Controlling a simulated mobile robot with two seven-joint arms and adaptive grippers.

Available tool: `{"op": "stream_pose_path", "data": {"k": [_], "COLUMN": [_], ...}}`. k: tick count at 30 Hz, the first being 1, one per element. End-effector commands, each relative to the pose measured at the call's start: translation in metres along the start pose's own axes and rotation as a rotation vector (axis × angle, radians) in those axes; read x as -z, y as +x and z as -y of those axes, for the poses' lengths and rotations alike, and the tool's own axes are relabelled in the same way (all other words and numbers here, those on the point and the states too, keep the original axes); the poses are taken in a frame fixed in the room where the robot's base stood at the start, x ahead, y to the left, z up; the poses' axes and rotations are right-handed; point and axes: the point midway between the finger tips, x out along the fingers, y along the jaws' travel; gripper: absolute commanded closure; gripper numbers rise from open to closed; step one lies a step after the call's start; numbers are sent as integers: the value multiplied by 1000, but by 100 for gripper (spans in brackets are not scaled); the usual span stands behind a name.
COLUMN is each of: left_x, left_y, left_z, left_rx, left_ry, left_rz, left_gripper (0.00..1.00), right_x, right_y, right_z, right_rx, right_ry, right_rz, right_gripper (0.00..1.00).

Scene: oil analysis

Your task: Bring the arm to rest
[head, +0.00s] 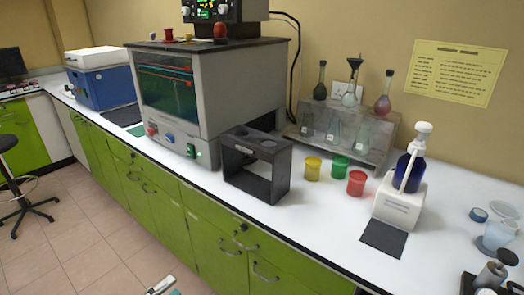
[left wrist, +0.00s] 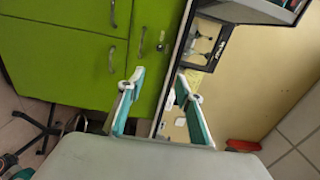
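My left gripper (head: 163,287) shows only as a white and teal tip at the bottom edge of the head view, in front of the green cabinets and below counter height. In the left wrist view the same gripper (left wrist: 158,108) has its two teal-lined fingers spread apart, with nothing held between them. The green cabinet doors (left wrist: 60,60) and the counter edge lie beyond the fingers there. My right gripper is in neither view.
The white counter (head: 310,225) carries a black rack (head: 235,175), yellow (head: 312,169), green (head: 340,168) and red (head: 356,184) cups, and a blue bottle (head: 409,170) in a white holder. A stool (head: 20,190) stands at far left. The floor (head: 80,220) before the cabinets looks clear.

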Motion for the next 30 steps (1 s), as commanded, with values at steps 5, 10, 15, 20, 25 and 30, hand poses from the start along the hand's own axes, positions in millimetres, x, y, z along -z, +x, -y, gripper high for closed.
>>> {"op": "stream_pose_path", "data": {"k": [5,10,15,20,25,30], "left_x": [10,31,75,106,114,113], "left_y": [-10,-32,-60,-76,-79,-79], "left_z": [-30,-76,-124,-147,-152,-152], "left_rx": [-23,-72,-140,-186,-198,-198], "left_ry": [-376,-800,-1222,-1436,-1485,-1482], "left_rz": [210,436,647,752,777,776], "left_gripper": [65,65,65,65,65,65], "right_x": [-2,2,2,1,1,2], "right_y": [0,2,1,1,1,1], "right_z": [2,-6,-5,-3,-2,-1], "right_rx": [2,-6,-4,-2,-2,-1], "right_ry": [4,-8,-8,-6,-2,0], "right_rz": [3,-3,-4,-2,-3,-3], "right_gripper": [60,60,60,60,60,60]}}
